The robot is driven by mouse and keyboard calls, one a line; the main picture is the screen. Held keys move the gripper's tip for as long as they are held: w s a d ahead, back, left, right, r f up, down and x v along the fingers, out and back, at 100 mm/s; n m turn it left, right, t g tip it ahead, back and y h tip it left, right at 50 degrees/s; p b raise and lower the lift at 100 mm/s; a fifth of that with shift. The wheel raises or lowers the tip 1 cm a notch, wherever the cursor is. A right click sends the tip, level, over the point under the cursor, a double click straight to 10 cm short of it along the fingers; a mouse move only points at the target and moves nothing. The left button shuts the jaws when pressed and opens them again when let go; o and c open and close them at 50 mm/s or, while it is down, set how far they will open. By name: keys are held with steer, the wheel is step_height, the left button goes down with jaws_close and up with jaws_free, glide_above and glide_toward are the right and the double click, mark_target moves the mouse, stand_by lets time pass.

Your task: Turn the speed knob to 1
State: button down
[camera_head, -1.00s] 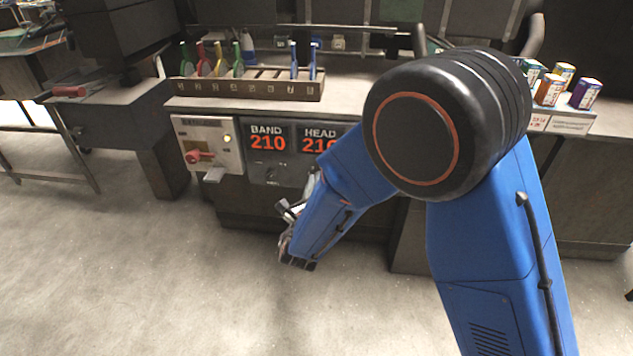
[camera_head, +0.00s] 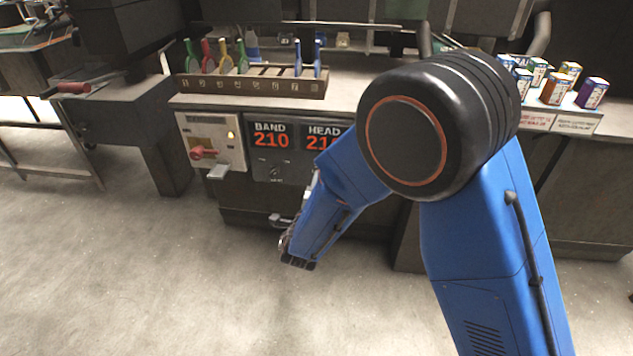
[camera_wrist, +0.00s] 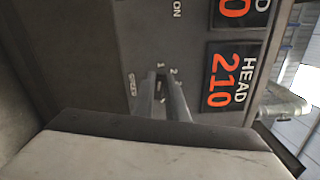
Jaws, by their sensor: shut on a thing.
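The speed knob's dial, with a SPEED label (camera_wrist: 131,88) and small numbers 1, 2 and 3 (camera_wrist: 173,72), shows in the wrist view on a dark panel (camera_wrist: 100,65). My gripper (camera_wrist: 160,82) reaches to this dial, its two narrow fingers close together and shut on the knob. The knob is mostly hidden between them, and I cannot read which number it points to. In the head view my blue forearm (camera_head: 340,190) covers the lower right of the panel (camera_head: 262,168), so the dial and fingertips are not clear there.
Above, a rack (camera_head: 250,85) holds coloured tools, and small tins (camera_head: 555,88) stand at right. Floor in front is clear.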

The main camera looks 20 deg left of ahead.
steer(key=shift+f+n, duration=0.15)
steer(key=shift+n, duration=0.15)
steer(key=c, duration=1.8)
jaws_free()
steer(key=shift+o, duration=0.2)
steer(key=v, duration=1.7)
steer(key=shift+s, duration=0.2)
steer(key=shift+d, duration=0.1)
